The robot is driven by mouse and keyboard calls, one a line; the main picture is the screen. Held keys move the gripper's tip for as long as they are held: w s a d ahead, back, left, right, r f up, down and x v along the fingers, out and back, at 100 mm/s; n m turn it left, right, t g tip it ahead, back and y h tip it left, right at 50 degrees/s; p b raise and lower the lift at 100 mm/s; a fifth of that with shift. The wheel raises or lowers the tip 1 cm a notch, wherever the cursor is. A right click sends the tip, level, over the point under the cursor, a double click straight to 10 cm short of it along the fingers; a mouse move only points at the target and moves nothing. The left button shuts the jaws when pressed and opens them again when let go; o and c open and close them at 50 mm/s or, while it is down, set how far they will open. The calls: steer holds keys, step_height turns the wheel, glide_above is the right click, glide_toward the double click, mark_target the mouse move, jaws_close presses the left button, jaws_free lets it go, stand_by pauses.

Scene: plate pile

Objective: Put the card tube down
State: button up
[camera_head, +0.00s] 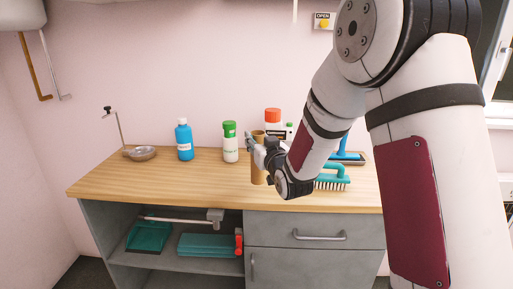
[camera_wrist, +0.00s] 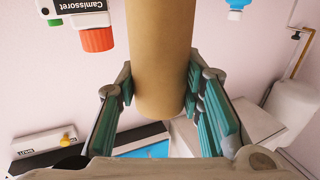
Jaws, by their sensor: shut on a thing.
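The card tube (camera_head: 258,172) is a plain brown cylinder, upright over the wooden worktop, near its front and right of the middle. My gripper (camera_head: 262,151) is shut on its upper part, coming in from the right. In the wrist view the tube (camera_wrist: 161,50) stands between the two green-padded fingers of my gripper (camera_wrist: 161,92), with one end showing near the fingertips. The tube's lower end appears at worktop level in the head view, but I cannot tell whether it touches. The fingers partly hide its upper part in the head view.
A teal brush (camera_head: 332,177) lies to the right. The worktop's front left is clear.

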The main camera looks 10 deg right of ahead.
steer(key=shift+w+d+f, duration=0.2)
steer(key=shift+w+f, duration=0.8)
steer(key=shift+w, duration=0.05)
steer(key=shift+w+d+f, duration=0.2)
steer(key=shift+w+f, duration=0.75)
steer(key=shift+w, duration=0.05)
steer(key=shift+f, duration=0.2)
steer(key=o, duration=0.8)
steer(key=shift+o, duration=0.2)
steer(key=shift+r, duration=0.2)
